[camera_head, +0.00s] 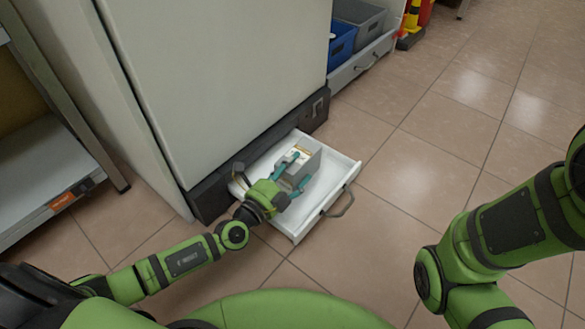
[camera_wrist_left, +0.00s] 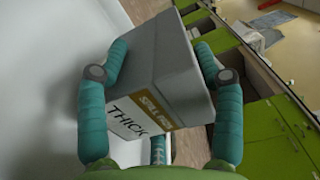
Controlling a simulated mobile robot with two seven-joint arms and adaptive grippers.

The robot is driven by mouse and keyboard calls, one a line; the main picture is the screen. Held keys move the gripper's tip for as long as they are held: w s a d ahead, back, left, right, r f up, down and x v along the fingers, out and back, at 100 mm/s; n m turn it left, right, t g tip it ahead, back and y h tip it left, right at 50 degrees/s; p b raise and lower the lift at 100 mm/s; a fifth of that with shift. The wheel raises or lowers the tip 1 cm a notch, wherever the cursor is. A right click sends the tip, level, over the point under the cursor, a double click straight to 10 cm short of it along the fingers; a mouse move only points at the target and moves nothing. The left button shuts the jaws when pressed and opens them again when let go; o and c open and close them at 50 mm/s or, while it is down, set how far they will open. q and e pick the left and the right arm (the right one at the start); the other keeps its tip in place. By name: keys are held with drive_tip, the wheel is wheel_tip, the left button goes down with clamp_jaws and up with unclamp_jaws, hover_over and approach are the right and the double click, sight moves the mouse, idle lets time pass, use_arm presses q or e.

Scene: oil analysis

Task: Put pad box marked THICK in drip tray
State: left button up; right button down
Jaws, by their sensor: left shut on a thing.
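The pad box (camera_head: 311,157) is grey with a white and yellow label. In the left wrist view the box (camera_wrist_left: 165,75) shows the word THICK on its label. My left gripper (camera_head: 293,172) is shut on the box, with a teal finger on each side of it; the fingers also show in the left wrist view (camera_wrist_left: 160,65). The drip tray (camera_head: 338,184) is a white pulled-out drawer at the foot of the tall white cabinet. The box is over or inside the tray; I cannot tell whether it touches the floor of the tray. My right gripper is out of view.
The tall cabinet (camera_head: 235,80) stands directly behind the tray. A handle (camera_head: 342,204) juts from the tray's front. A metal shelf (camera_head: 45,165) stands at left. Blue (camera_head: 342,42) and grey (camera_head: 360,20) bins sit in another drawer at the back.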

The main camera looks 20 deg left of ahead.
use_arm(q)
drive_tip(key=shift+f, duration=0.25)
